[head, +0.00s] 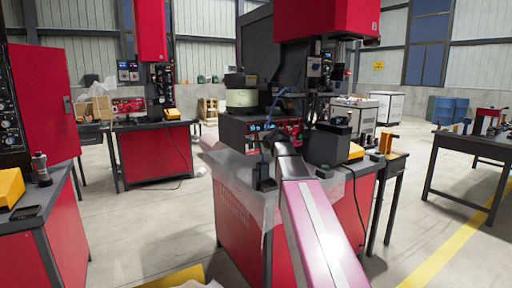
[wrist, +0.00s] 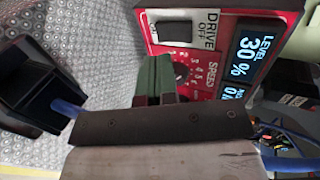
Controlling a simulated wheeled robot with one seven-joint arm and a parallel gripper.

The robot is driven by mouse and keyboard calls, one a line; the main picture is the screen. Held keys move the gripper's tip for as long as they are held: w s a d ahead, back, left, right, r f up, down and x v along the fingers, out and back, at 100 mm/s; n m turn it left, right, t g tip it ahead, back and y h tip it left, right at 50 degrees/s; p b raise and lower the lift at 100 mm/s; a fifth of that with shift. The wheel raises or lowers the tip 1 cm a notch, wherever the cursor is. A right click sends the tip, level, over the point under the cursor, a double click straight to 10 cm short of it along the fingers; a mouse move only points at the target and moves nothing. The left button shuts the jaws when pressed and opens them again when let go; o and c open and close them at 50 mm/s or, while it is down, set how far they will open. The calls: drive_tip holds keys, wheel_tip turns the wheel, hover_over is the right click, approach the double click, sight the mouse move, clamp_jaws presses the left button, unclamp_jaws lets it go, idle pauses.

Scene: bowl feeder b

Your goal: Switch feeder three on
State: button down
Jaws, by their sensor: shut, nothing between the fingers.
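A red control panel (wrist: 195,12) fills the upper right of the wrist view. It carries a black rocker switch (wrist: 173,32) beside the words DRIVE and OFF. Below is a SPEED dial (wrist: 181,72), partly hidden, and a display (wrist: 255,52) reading LEVEL 30 %. No feeder number is readable. My gripper (wrist: 154,62) is shut and empty, its green fingers just below the switch and left of the dial; I cannot tell whether they touch the panel. In the head view the red panel box (head: 233,131) sits on the bench under a pale bowl (head: 241,98); my arm hides part of it.
A black holder (wrist: 25,85) with a blue cable stands left of my gripper. Bubble wrap (wrist: 80,30) covers the bench top there. A black box (head: 326,143) and a yellow box (head: 356,151) are at right. Another red station (head: 152,155) stands behind left.

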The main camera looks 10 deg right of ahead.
sight(251, 149)
drive_tip(key=v, duration=0.9)
drive_tip(key=shift+s, duration=0.15)
drive_tip(key=shift+s+f, duration=0.2)
drive_tip(key=shift+f, duration=0.45)
drive_tip(key=x, duration=1.2)
drive_tip(key=shift+w+r, duration=0.25)
drive_tip(key=shift+w+a+f, duration=0.1)
drive_tip(key=shift+w+a, duration=0.25)
drive_tip(key=shift+w, duration=0.4)
